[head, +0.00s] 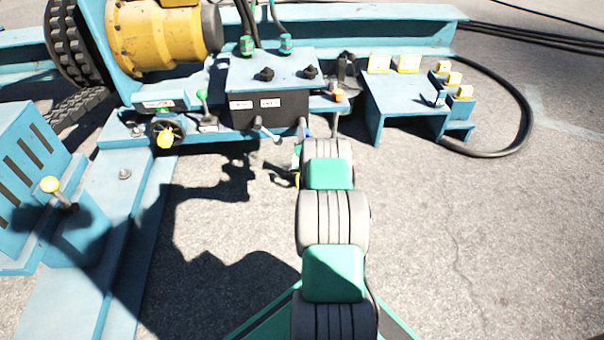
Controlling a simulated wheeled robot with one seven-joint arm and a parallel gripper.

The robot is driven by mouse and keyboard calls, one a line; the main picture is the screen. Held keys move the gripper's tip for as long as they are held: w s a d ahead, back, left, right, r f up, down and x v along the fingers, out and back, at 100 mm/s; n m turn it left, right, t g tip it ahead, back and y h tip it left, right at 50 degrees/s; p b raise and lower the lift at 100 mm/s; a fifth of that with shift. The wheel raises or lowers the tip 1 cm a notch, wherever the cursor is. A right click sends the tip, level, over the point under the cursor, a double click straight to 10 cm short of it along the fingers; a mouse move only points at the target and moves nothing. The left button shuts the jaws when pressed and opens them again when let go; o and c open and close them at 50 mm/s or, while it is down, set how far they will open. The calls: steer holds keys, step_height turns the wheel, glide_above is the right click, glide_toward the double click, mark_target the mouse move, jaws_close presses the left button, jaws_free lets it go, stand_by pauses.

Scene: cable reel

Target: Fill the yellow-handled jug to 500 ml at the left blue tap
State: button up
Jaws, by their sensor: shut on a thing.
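My arm (332,218) reaches forward over the paving, and its far end is by the front of the blue bench. The arm's own links hide my gripper, so its jaws and anything in them cannot be seen. A small yellow and green patch (297,180) shows at the left edge of the arm's far end; I cannot tell what it is. A small blue upright part (307,127) shows just beyond the arm, too small to identify. No yellow-handled jug can be made out, and no left blue tap can be clearly recognised.
A dark control box (268,105) with a grey lever is on the blue bench beyond the arm. A yellow drum (150,35) stands back left. A blue stand (400,95) with yellow blocks and a black hose (520,130) are right. Paving at front right is clear.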

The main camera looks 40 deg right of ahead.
steer(key=shift+r, duration=0.1)
steer(key=m, duration=1)
steer(key=shift+m, duration=0.3)
steer(key=o, duration=2)
steer(key=shift+o, duration=0.2)
steer(key=p+v, duration=0.2)
steer(key=v, duration=0.4)
